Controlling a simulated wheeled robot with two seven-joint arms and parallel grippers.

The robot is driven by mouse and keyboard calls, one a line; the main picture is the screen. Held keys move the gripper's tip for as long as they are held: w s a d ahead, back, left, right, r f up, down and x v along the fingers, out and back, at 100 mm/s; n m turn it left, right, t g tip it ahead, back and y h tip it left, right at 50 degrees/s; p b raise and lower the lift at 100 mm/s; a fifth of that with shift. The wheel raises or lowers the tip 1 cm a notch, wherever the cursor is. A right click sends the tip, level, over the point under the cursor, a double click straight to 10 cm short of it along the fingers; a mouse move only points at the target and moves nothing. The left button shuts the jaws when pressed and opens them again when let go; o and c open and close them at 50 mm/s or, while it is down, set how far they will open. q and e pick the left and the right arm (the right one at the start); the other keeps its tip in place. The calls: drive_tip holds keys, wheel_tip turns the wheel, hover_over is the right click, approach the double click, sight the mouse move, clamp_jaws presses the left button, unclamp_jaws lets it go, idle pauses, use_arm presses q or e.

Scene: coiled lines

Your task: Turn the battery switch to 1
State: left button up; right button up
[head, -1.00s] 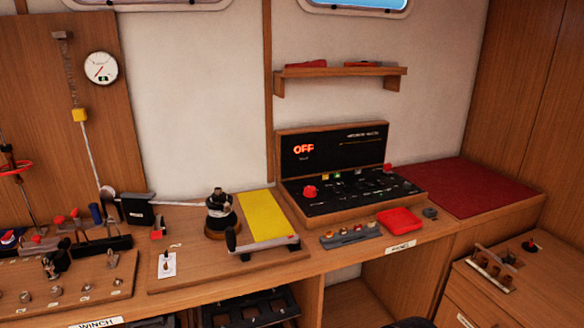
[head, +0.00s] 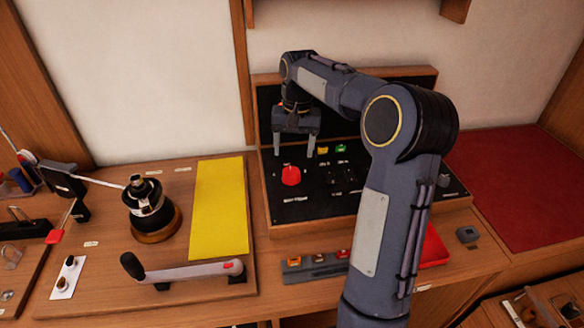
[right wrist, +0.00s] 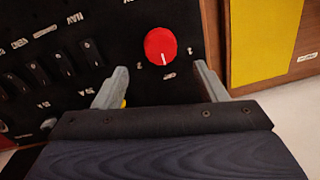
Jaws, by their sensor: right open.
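The battery switch is a round red knob (head: 291,176) on the black sloping face of the wood-framed panel (head: 330,200). In the right wrist view the red knob (right wrist: 160,46) shows a short white pointer line on its lower part, with small marks around it too blurred to read surely. My right gripper (head: 293,152) is open and empty above the panel, its fingers pointing down. In the right wrist view the fingers (right wrist: 160,68) stand apart, one to each side of the knob's near edge, and do not touch it. My left gripper is out of view.
Rows of black switches (right wrist: 50,75) lie beside the knob. A yellow plate (head: 218,205), a winch drum (head: 150,208) and a lever handle (head: 185,270) are left of the panel. A red mat (head: 520,185) lies right. My right arm hides part of the panel.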

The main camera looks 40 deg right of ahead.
sight(292, 172)
drive_tip(key=shift+f, duration=0.45)
drive_tip(key=f, duration=0.6)
drive_tip(key=shift+w+a+f, duration=0.1)
drive_tip(key=shift+a+f, duration=0.1)
drive_tip(key=shift+f, duration=0.2)
drive_tip(key=shift+c, duration=0.4)
drive_tip(key=c, duration=0.9)
